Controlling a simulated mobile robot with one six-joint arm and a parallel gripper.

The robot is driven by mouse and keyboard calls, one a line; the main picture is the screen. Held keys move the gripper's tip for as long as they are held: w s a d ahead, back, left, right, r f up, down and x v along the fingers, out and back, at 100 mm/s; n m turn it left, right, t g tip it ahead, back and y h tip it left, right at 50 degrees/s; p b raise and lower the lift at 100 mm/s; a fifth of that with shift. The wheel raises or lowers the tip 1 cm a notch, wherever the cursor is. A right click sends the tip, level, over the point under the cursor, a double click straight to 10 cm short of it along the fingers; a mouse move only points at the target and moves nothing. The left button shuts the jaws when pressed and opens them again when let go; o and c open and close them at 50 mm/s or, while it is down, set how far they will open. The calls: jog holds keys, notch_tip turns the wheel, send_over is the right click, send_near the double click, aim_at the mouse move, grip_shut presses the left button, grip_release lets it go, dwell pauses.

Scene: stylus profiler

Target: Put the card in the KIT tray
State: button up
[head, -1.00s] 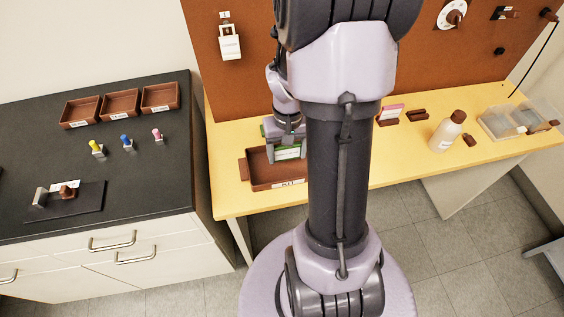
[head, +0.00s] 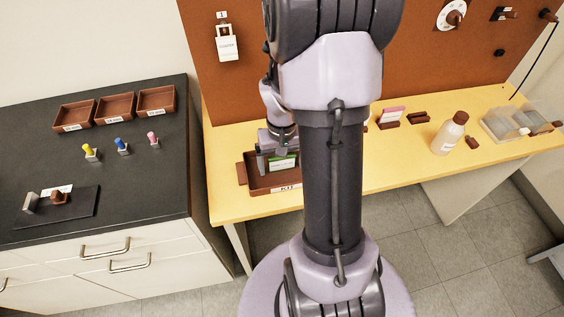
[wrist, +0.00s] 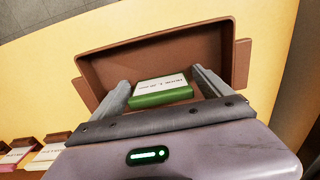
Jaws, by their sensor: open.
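The card (head: 283,164), white with a green edge and small print, is at the KIT tray (head: 259,187), a shallow brown box with side handles on the yellow bench. In the wrist view the card (wrist: 160,91) appears over the tray floor, between the two grey fingers; the tray (wrist: 160,52) surrounds it on the far side. My gripper (wrist: 163,84) is open, one finger on each side of the card. In the head view my gripper (head: 275,160) reaches down into the tray area, and my arm hides its right part. Whether the card rests on the floor is hard to tell.
A pink-and-white card (head: 391,114) stands in a brown holder to the right, near a white bottle (head: 448,133) and a clear box (head: 501,125). A dark counter (head: 150,185) with small brown trays lies left. A brown pegboard (head: 228,85) rises behind.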

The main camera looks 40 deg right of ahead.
notch_tip(320, 180, up, 12)
jog(key=p, duration=0.5)
jog(key=shift+r+p, duration=0.2)
jog(key=shift+p, duration=0.15)
jog(key=a+r+t, duration=0.3)
jog(key=a+r, duration=0.6)
jog(key=a, duration=0.2)
jog(key=s+a+r+n+t+y, duration=0.1)
jog(key=s+a+r, duration=0.2)
jog(key=a, duration=0.3)
jog(key=s+a+r+n+t+y, duration=0.1)
jog(key=s+a+r, duration=0.3)
jog(key=a, duration=0.3)
jog(key=shift+t, duration=0.4)
